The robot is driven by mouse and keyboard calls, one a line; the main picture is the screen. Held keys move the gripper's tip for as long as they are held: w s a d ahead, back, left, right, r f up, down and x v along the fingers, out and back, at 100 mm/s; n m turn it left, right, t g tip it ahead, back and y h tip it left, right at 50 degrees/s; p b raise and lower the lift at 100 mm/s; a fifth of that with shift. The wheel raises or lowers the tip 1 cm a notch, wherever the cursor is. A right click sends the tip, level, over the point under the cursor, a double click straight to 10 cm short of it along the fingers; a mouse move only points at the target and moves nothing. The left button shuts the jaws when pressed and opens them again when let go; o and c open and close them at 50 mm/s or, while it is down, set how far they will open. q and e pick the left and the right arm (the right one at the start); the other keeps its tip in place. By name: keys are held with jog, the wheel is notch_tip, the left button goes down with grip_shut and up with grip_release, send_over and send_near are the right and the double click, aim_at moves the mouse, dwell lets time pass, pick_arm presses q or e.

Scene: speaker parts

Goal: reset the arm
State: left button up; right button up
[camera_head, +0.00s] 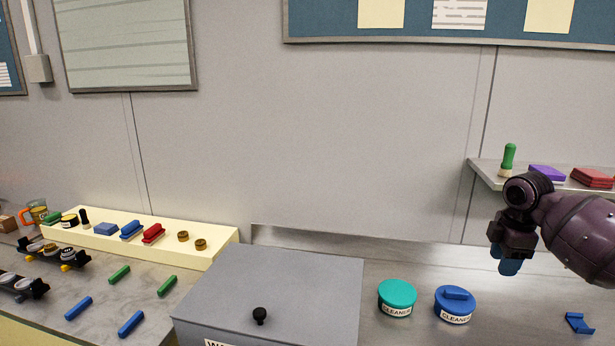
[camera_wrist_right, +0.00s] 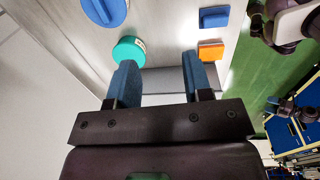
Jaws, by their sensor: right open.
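My right arm comes in from the right in the head view. Its gripper (camera_head: 508,262) hangs in the air above the steel counter, to the right of and higher than the blue cleaner tub (camera_head: 455,306). In the right wrist view the two blue fingers of the right gripper (camera_wrist_right: 158,75) stand apart with nothing between them. The teal cleaner tub (camera_wrist_right: 129,51) shows beyond the fingers there, and also on the counter in the head view (camera_head: 397,293). My left gripper is not in the head view.
A grey box with a black knob (camera_head: 260,315) stands at the middle front. A shelf (camera_head: 484,176) juts from the wall near my right arm, holding a green-topped item (camera_head: 508,158). A blue part (camera_head: 578,323) lies at the right. A cream riser (camera_head: 215,250) with several parts stands at the left.

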jog(key=s+a+f+m, duration=0.2)
jog(key=s+a+f, duration=0.6)
jog(key=f, duration=0.3)
jog(key=s+a+f+m, duration=0.2)
jog(key=s+a+f, duration=0.55)
jog(key=f, duration=0.25)
jog(key=s+a+r+m+t, duration=0.15)
jog(key=s+m, duration=0.35)
jog(key=s, duration=0.5)
jog(key=s+a+m+t, duration=0.1)
jog(key=s+a+m, duration=0.3)
jog(key=s, duration=0.5)
pick_arm(q)
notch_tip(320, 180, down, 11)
jog(key=b, duration=1)
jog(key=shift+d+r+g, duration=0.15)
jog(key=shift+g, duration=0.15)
pick_arm(e)
jog(key=w+f+t, duration=0.3)
jog(key=f, duration=0.7)
jog(key=w+d+f+t, duration=0.1)
jog(key=w+f+t, duration=0.3)
jog(key=f, duration=0.7)
jog(key=shift+f, duration=0.15)
jog(key=shift+t, duration=0.25)
